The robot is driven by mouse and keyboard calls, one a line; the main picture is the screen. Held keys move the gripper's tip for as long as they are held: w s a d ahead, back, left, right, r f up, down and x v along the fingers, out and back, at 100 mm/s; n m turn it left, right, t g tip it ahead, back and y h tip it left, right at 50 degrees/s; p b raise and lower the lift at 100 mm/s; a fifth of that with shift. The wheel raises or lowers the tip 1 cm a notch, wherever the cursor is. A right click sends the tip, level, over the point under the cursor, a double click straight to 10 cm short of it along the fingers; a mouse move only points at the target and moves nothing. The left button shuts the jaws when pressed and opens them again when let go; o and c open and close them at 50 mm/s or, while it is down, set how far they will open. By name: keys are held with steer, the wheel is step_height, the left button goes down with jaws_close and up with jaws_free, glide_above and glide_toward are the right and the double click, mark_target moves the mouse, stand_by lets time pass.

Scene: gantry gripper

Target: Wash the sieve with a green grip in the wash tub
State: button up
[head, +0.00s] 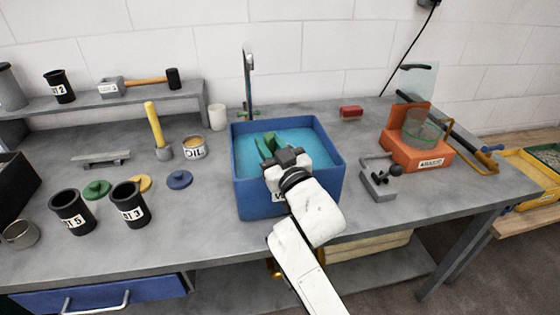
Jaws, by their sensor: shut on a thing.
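The blue wash tub (331,190) stands on the grey bench, with light blue water (313,140) in it. My gripper (282,155) is over the tub, reaching in from the front. It is shut on a green thing (268,147), which looks like the green grip of the sieve. The rest of the sieve is hidden by my gripper, the water or the tub wall. I cannot tell how deep it sits. A round mesh or glass-like piece (421,130) stands on an orange machine (416,151) to the right.
Black cups (72,212), coloured lids (97,189), an OIL tin (194,147) and a yellow-handled tool (155,128) stand left of the tub. A tap (248,80) rises behind it. A red block (351,112) and a grey metal fixture (379,183) are to its right.

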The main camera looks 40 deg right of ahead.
steer(key=shift+r, duration=0.4)
